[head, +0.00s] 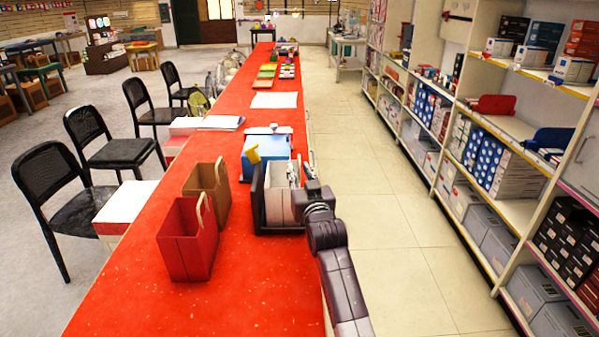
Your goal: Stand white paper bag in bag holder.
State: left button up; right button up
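The white paper bag (279,206) is upright on the red counter, between the dark walls of the black bag holder (258,200). From this view I cannot tell whether it rests fully on the holder's base. My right arm comes in from the lower right. My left gripper is not in view.
A red bag (186,245) and a brown bag (207,192) stand left of the holder. A blue box (265,153) with a yellow item is just behind. Papers (274,100) lie farther along the counter. Chairs (60,195) line the left side; shelves (500,130) the right. The near counter is clear.

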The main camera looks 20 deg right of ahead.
jog(key=shift+r, duration=0.15)
jog(key=s+a, duration=0.1)
jog(key=s, duration=1.1)
dwell(0.5)
